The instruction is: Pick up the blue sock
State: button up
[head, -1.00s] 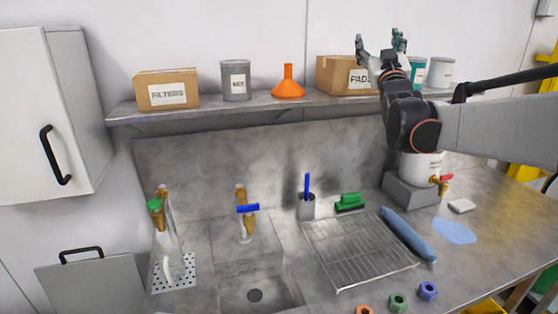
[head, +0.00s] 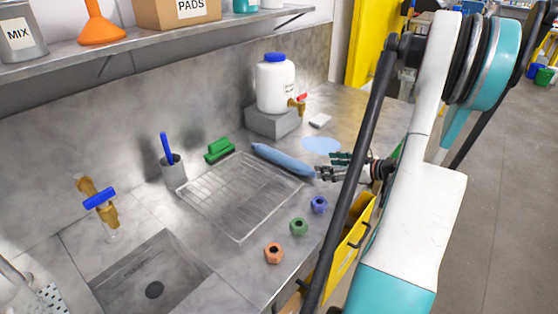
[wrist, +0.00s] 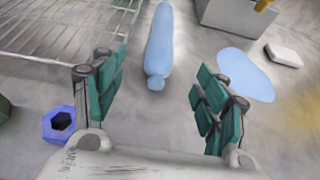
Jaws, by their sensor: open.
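The blue sock (head: 284,160) is a long, light blue tube lying on the grey counter beside the right edge of the wire rack. In the wrist view the sock (wrist: 160,42) runs away from me, its near end pinched and narrow. My gripper (head: 330,166) is at the counter's right side, by the sock's near end. In the wrist view my gripper (wrist: 162,82) is open and empty. Its green-padded fingers stand apart, with the sock's near end ahead between them and not touching either finger.
The wire rack (head: 235,195) lies left of the sock. A light blue puddle (head: 321,145), a white block (head: 320,120) and a white drum (head: 276,84) on a grey stand are behind. Blue (head: 319,204), green (head: 298,226) and orange (head: 273,253) nuts lie in front.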

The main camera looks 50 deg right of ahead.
aim_at(305, 165)
jog(key=x, duration=0.2)
jog(key=f+b+x, duration=0.1)
jog(key=x, duration=0.1)
jog(key=b+x, duration=0.1)
jog(key=x, duration=0.2)
jog(key=shift+s+f, duration=0.15)
jog(key=shift+f, duration=0.05)
jog(key=shift+d+b+x, duration=0.15)
jog(key=shift+b+x, duration=0.35)
jog(key=shift+x, duration=1.1)
jog(key=shift+d+b+x, duration=0.1)
jog(key=shift+b+x, duration=0.4)
jog(key=shift+x, duration=1.05)
jog(key=shift+r, duration=0.1)
jog(key=c, duration=1.2)
